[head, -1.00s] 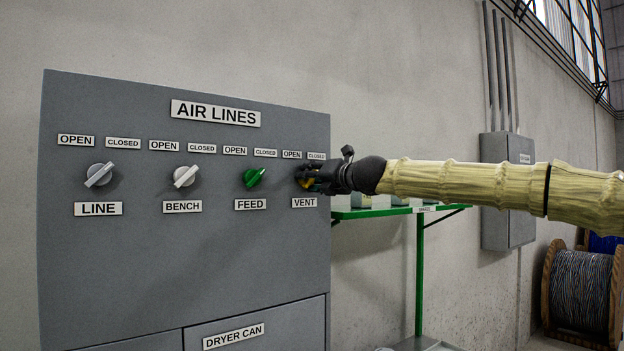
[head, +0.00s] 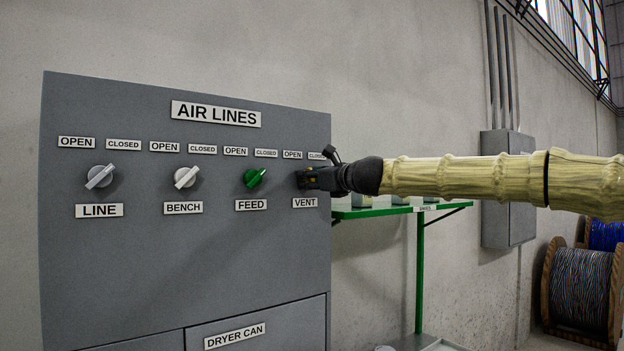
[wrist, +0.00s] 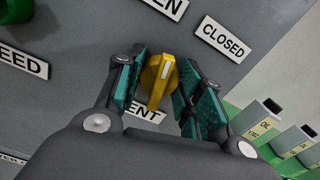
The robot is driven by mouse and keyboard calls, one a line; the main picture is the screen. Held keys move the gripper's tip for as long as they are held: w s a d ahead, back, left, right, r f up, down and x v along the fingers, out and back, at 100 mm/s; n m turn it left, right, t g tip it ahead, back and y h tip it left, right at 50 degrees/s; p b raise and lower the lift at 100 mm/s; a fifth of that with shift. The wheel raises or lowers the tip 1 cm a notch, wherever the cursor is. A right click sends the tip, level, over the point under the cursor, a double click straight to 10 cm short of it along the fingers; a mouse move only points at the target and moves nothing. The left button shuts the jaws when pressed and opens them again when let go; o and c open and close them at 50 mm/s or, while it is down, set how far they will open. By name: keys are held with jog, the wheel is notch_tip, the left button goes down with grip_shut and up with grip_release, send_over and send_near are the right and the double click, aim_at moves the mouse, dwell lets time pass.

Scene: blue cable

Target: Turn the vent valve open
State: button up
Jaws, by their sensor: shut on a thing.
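The vent valve is a yellow knob (wrist: 158,82) with a white mark, on the grey panel above the VENT label (head: 304,202). In the wrist view its mark points up between the OPEN label (wrist: 166,6) and the CLOSED label (wrist: 222,38). My gripper (head: 304,180) is at the panel's right edge and covers nearly all of the knob in the head view. In the wrist view my gripper (wrist: 163,80) has its teal-padded fingers on both sides of the knob, shut on it. The exact contact is hard to see.
The panel (head: 180,260) also carries the LINE knob (head: 100,176), the BENCH knob (head: 186,177) and the green FEED knob (head: 254,178), close left of my gripper. A green shelf (head: 390,211) with containers stands to the right, below my arm.

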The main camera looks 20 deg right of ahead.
jog(key=n+b, duration=0.1)
jog(key=n, duration=0.5)
jog(key=shift+f, duration=0.2)
jog(key=shift+n, duration=0.3)
jog(key=o, duration=1)
jog(key=shift+s+r, duration=0.15)
jog(key=v, duration=1.1)
jog(key=shift+s+d, duration=0.2)
jog(key=shift+s, duration=0.15)
